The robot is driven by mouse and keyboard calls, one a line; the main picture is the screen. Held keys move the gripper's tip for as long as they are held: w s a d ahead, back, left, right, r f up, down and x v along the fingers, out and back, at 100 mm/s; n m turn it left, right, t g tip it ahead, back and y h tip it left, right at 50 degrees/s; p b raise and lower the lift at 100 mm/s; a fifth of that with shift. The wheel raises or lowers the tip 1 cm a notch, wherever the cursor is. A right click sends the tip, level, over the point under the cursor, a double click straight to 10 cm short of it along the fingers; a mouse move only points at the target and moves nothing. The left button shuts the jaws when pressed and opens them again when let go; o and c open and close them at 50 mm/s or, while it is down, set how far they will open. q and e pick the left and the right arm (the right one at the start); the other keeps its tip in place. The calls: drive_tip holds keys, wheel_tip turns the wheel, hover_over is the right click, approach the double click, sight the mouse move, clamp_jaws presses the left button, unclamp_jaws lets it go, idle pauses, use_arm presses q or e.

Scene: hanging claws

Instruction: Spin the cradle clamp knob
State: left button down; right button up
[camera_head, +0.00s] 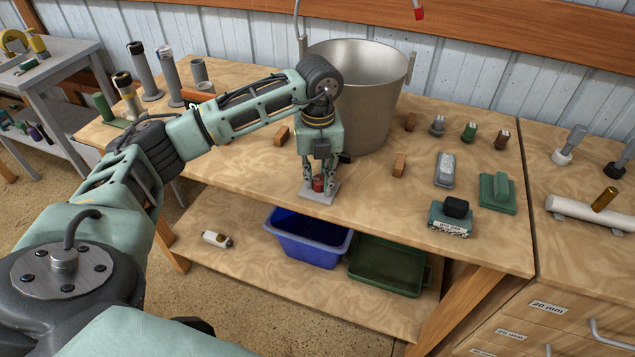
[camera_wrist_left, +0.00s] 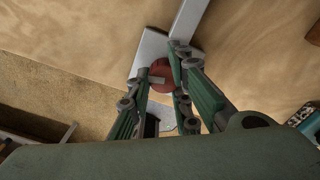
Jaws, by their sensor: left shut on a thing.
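A small red knob (camera_head: 318,183) sits on a pale grey plate (camera_head: 321,197) at the front edge of the wooden bench; I take it for the cradle clamp knob. My left gripper (camera_head: 319,187) points down over the plate with its fingers on either side of the knob, shut on it. In the left wrist view the round red knob (camera_wrist_left: 161,75) lies between the two green-and-grey fingers (camera_wrist_left: 161,88), above the light plate (camera_wrist_left: 149,47). Part of the knob is hidden by the fingers. My right gripper is not in view.
A large metal pot (camera_head: 358,95) stands behind my left gripper. Wooden blocks, small knobbed pieces and a green block (camera_head: 496,192) lie to the right on the bench (camera_head: 370,215). A blue bin (camera_head: 307,240) and a green tray (camera_head: 388,268) sit on the lower shelf.

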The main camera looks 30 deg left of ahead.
use_arm(q)
drive_tip(key=shift+w+d+r, duration=0.15)
drive_tip(key=shift+w+d, duration=0.05)
drive_tip(key=shift+d, duration=0.1)
